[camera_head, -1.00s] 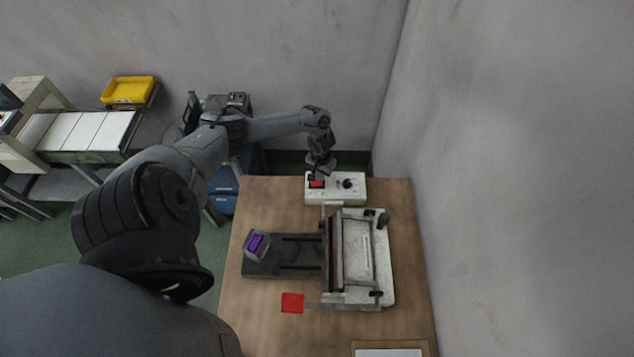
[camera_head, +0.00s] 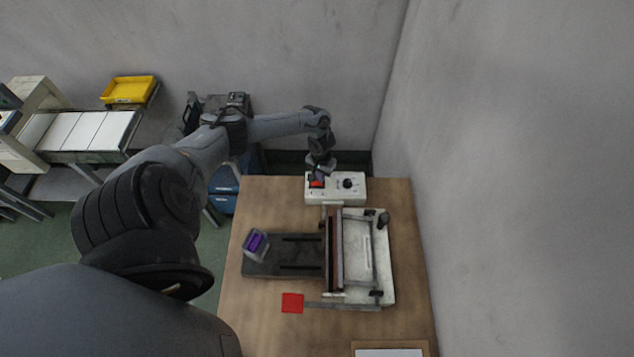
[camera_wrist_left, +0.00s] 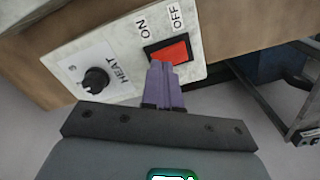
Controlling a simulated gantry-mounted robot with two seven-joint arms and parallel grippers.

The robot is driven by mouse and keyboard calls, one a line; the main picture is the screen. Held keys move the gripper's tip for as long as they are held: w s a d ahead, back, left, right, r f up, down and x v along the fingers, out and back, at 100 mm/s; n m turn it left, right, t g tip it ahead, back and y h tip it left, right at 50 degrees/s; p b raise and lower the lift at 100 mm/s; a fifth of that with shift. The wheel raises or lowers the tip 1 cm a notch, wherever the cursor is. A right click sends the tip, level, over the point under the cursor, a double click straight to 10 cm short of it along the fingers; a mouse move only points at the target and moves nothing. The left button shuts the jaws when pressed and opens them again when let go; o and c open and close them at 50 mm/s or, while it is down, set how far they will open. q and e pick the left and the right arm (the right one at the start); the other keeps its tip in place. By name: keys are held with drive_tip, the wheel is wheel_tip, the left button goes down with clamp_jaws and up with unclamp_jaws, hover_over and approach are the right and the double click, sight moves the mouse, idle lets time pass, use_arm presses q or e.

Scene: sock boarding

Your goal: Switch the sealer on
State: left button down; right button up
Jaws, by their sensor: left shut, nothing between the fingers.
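The sealer (camera_head: 380,262) stands on the wooden table, with a white control box (camera_head: 352,196) at its far end. The box has a red rocker switch (camera_head: 316,184) and a black heat knob (camera_head: 347,184). In the left wrist view the red switch (camera_wrist_left: 170,52) sits below ON and OFF labels. The knob (camera_wrist_left: 95,80) is to its left, marked HEAT. My left gripper (camera_head: 317,176) is over the switch. Its purple fingers (camera_wrist_left: 158,66) are shut with nothing between them, the tips at the switch's lower-left edge. I cannot tell whether they touch it. My right gripper is not in view.
A grey holder with a purple item (camera_head: 256,243) rests on the sealer's dark plate. A red square (camera_head: 292,303) is by the sealer's near end. A framed white panel (camera_head: 389,350) lies at the front edge. A wall stands close on the right.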

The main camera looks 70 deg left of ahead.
use_arm(q)
drive_tip(key=shift+f, duration=0.4)
drive_tip(key=shift+f+b, duration=0.55)
drive_tip(key=shift+b, duration=0.05)
idle(0.4)
wheel_tip(320, 180, up, 4)
drive_tip(key=p, duration=0.4)
drive_tip(key=shift+r+p, duration=0.1)
drive_tip(key=shift+p, duration=0.3)
wheel_tip(320, 180, up, 3)
drive_tip(key=p, duration=0.3)
drive_tip(key=shift+s, duration=0.1)
